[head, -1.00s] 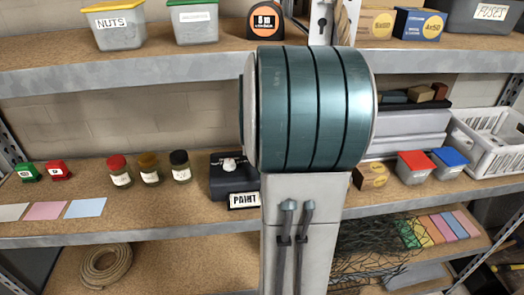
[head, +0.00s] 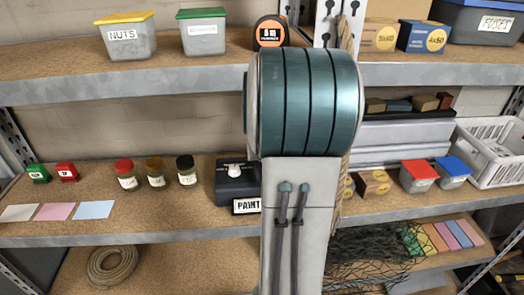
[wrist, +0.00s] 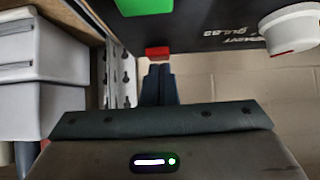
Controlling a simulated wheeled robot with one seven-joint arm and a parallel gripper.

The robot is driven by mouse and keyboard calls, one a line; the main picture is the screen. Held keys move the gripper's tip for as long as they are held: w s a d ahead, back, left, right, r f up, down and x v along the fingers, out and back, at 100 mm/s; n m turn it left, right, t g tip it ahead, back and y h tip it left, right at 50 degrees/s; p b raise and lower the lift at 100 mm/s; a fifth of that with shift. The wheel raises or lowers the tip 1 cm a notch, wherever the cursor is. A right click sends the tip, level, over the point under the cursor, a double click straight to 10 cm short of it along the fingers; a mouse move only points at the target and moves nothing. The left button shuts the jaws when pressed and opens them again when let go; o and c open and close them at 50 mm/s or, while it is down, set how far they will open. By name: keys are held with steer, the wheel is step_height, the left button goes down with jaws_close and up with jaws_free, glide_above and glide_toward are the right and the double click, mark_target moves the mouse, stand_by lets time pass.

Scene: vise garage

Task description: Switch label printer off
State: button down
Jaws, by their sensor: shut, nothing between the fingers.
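A dark box with a white knob (head: 234,170), likely the label printer, stands on the middle shelf in the head view. My arm hides its right part. The wrist view shows a black device (wrist: 215,35) with a green block (wrist: 145,5), a small red block (wrist: 157,53) and a white dial (wrist: 290,29); it looks like the same box, seen upside down. My gripper (wrist: 158,70) is shut and empty, its fingertips right at the red block. I cannot tell whether they touch it. In the head view my arm hides the gripper.
A PAINT sign (head: 247,206) stands at the box's front. Several jars (head: 157,173) stand to its left. To the right are a small brown box (head: 373,183), lidded tubs (head: 419,177) and a white basket (head: 490,150). The upper shelf (head: 180,77) overhangs.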

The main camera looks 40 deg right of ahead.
steer(key=shift+s+a+f, duration=0.4)
steer(key=shift+s+a, duration=0.1)
steer(key=shift+s, duration=0.25)
steer(key=p+v, duration=0.5)
steer(key=v, duration=0.4)
steer(key=shift+w+r, duration=0.2)
steer(key=shift+s+a+r, duration=0.25)
steer(key=shift+s+r, duration=0.05)
steer(key=shift+s, duration=0.25)
steer(key=shift+d, duration=0.1)
